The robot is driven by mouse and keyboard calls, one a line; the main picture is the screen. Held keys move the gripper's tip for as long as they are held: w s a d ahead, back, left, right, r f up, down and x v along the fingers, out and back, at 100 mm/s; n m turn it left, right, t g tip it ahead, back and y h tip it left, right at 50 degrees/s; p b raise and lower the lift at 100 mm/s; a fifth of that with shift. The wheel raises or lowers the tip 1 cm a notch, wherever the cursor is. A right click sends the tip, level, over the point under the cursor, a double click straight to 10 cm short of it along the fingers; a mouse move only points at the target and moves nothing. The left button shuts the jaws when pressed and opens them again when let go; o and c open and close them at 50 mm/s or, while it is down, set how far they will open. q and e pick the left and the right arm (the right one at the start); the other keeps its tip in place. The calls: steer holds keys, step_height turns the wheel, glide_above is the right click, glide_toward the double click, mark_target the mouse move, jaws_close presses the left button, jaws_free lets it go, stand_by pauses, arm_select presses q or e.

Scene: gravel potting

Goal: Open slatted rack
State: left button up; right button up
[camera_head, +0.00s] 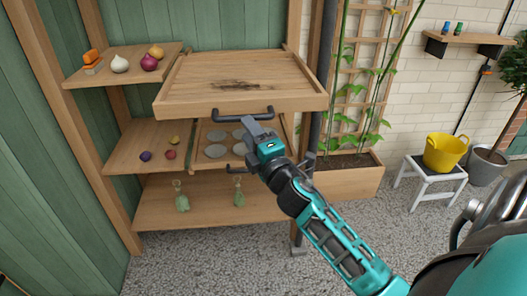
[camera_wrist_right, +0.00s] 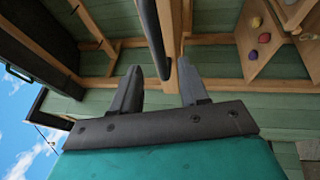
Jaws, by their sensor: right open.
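A wooden pull-out unit (camera_head: 240,97) with a dark patch on its top juts from the upper shelf, with a dark bar handle (camera_head: 228,115) on its front. Below it is another pull-out (camera_head: 203,166) bearing several grey discs, with its own dark handle (camera_head: 236,169). My right gripper (camera_head: 250,127) is open at the upper handle's right end. In the right wrist view, a dark bar (camera_wrist_right: 152,35) reaches between the spread fingers (camera_wrist_right: 158,92); contact is unclear. My left gripper is out of view.
Onions (camera_head: 120,64) and an orange item lie on the upper left shelf, small bulbs (camera_head: 146,156) on the middle one. Green glass bottles (camera_head: 182,199) stand on the bottom shelf. A planter with trellis (camera_head: 345,178) stands right; gravel in front is clear.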

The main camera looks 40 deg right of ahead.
steer(key=d+v, duration=0.1)
steer(key=v, duration=0.5)
steer(key=shift+s+a+b, duration=0.45)
steer(key=shift+a, duration=0.05)
steer(key=s+a+f+m+g+y, duration=0.1)
steer(key=s+a+f+m+g, duration=0.2)
steer(key=f, duration=0.5)
steer(key=s+a+f+m+g+y, duration=0.2)
steer(key=s+a+f+m, duration=0.4)
steer(key=f, duration=0.3)
steer(key=s+a+f+m+g+y, duration=0.2)
steer(key=s+a+f+m+g, duration=0.2)
steer(key=f, duration=0.4)
steer(key=shift+s+a+f+m, duration=0.3)
steer(key=shift+a+m, duration=0.4)
steer(key=shift+a, duration=0.2)
